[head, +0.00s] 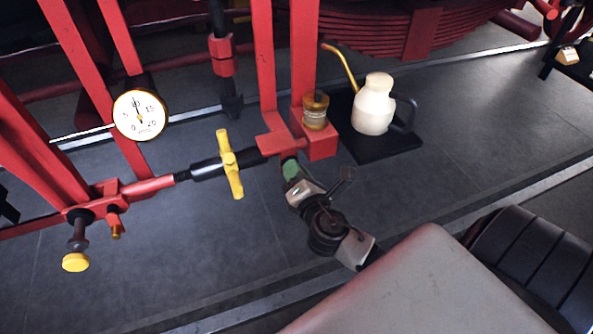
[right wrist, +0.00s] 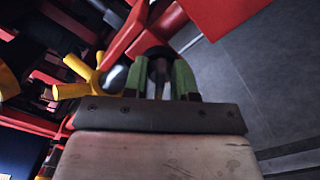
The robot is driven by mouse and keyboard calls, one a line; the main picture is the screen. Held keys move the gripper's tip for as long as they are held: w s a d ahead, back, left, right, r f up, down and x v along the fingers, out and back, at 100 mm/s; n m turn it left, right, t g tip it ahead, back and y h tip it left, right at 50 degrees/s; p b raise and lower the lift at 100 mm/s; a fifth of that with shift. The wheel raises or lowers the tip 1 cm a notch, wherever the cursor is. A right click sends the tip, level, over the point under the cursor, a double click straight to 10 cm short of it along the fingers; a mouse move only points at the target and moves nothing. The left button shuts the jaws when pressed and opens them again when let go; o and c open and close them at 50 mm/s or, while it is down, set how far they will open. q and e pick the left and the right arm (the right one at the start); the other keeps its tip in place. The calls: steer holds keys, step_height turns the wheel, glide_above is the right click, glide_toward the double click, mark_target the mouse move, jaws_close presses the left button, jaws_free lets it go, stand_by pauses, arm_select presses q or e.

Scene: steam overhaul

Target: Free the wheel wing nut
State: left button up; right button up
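A yellow winged piece (head: 230,163), which looks like the wing nut, sits on a dark rod joined to the red frame. It also shows in the right wrist view at the left (right wrist: 88,72). My right gripper (head: 290,168) is to the right of it, apart from it, just below a red bracket. In the right wrist view the green fingers (right wrist: 160,80) stand apart on either side of a dark stem (right wrist: 158,72) under a round black part. I see no clear grip on that stem. My left gripper is not in view.
A red bracket (head: 322,146) carries a brass-topped jar (head: 315,111) above my right gripper. A cream oil can (head: 373,104) stands on a black mat (head: 385,145) to the right. A dial gauge (head: 140,115) is at the left. The grey floor (head: 210,240) is clear in front.

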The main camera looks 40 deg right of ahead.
steer(key=shift+c, duration=1.3)
steer(key=shift+f+m+b, duration=0.2)
steer(key=shift+m+b, duration=0.3)
steer(key=shift+m, duration=0.6)
steer(key=shift+r+m, duration=0.1)
steer(key=shift+m, duration=0.7)
steer(key=o, duration=0.6)
